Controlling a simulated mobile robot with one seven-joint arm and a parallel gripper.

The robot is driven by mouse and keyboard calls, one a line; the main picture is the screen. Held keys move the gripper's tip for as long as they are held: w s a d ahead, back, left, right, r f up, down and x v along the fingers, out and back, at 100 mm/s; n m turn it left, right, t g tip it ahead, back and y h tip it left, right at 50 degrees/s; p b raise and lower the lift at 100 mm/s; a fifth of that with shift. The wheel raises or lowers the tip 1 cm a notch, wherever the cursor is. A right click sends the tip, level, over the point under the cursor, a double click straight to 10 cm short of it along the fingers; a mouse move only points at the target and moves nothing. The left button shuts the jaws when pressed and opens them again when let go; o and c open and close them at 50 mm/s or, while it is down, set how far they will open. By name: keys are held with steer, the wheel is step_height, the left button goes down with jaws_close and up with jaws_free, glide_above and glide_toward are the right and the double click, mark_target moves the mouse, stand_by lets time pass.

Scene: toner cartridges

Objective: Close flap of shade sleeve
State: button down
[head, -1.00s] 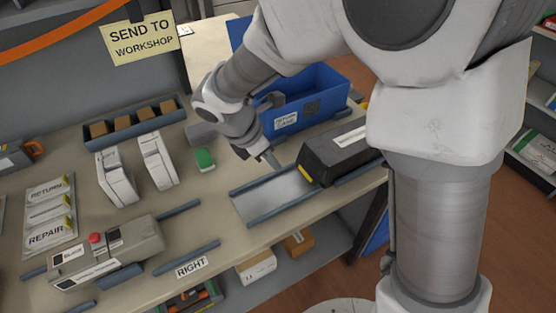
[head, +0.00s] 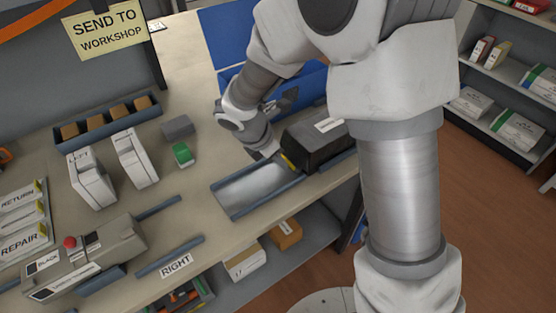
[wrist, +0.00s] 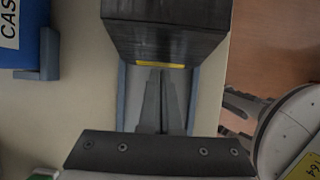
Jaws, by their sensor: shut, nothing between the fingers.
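The shade sleeve looks to be the long black box (head: 318,138) with a white label on top, lying at the right end of a railed metal tray (head: 250,188). A yellow strip (head: 288,161) marks its left end. In the wrist view the sleeve (wrist: 165,32) is at the top, with the yellow strip (wrist: 160,65) along its near lower edge. My gripper (head: 276,154) is shut and empty, low at this end. In the wrist view its fingers (wrist: 160,72) point at the yellow strip; I cannot tell whether they touch it. I cannot tell how far the flap stands open.
A blue bin (head: 305,85) stands behind the sleeve, partly hidden by my arm. A green-topped block (head: 183,153), a grey block (head: 178,127) and white cartridges (head: 135,158) stand to the left. A grey device with a red button (head: 80,255) is at front left. The tray's left part is bare.

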steer(key=shift+f, duration=0.1)
steer(key=f+h+b, duration=0.1)
steer(key=b, duration=0.2)
steer(key=shift+w+d+f+t, duration=0.1)
steer(key=shift+d+f+t, duration=0.1)
steer(key=shift+t, duration=0.1)
steer(key=shift+w+d+f+h+b, duration=0.15)
steer(key=shift+d+f+h+b, duration=0.1)
steer(key=shift+d+h+b, duration=0.15)
steer(key=shift+w+d+t+h+b, duration=0.15)
steer(key=shift+t+h+b, duration=0.3)
steer(key=shift+b, duration=0.55)
steer(key=shift+w+r+t+h+b, duration=0.1)
steer(key=shift+r+t+h+b, duration=0.15)
steer(key=shift+t+h+b, duration=0.15)
steer(key=shift+r, duration=0.1)
